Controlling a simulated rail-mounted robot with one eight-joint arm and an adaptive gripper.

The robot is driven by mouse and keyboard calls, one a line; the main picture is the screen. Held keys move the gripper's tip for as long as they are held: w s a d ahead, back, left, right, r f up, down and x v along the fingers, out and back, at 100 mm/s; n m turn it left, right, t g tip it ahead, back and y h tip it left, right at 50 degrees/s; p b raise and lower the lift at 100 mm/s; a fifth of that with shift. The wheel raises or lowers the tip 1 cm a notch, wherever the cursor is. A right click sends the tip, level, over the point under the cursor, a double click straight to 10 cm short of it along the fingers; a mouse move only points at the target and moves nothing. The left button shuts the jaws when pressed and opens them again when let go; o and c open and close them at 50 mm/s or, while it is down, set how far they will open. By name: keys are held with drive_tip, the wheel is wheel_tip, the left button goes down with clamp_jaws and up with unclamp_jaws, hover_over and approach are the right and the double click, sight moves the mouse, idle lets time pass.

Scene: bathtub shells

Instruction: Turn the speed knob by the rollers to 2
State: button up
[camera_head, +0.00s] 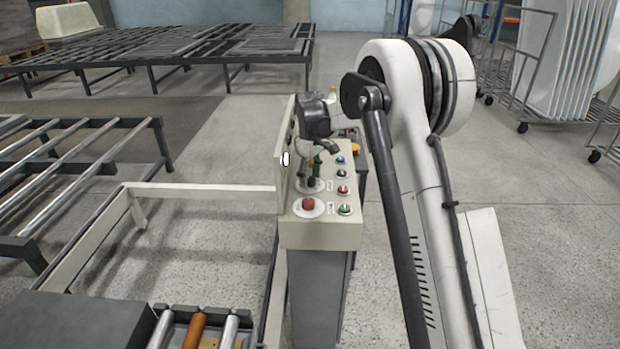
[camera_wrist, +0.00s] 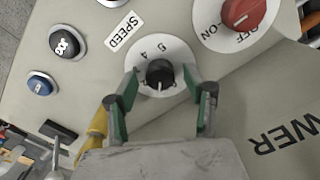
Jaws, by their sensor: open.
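The speed knob (camera_wrist: 160,74) is black and sits on a round white dial (camera_wrist: 146,47) beside a SPEED label. A 4 and a 5 read upside down above the knob in the wrist view. Its pale pointer line points toward the bottom of the picture; the numbers there are mostly hidden, so I cannot read its setting. My gripper (camera_wrist: 160,71) is open, with one green-lined finger on each side of the knob. I cannot tell whether they touch it. In the head view my gripper (camera_head: 311,183) is over the panel and hides the knob.
A red ON/OFF knob (camera_wrist: 243,12) is close to the right finger. A black JOG button (camera_wrist: 65,43) and a blue button (camera_wrist: 41,85) lie left. The control box (camera_head: 320,236) has a raised plate along its left side. Rollers (camera_head: 195,331) lie below left.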

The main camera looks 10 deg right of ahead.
drive_tip(key=shift+f, duration=0.25)
drive_tip(key=c, duration=1.1)
drive_tip(key=m+b, duration=0.2)
drive_tip(key=m, duration=0.1)
drive_tip(key=shift+f+m, duration=0.1)
drive_tip(key=shift+m, duration=0.2)
drive_tip(key=shift+m+b, duration=0.8)
drive_tip(key=shift+m, duration=1.8)
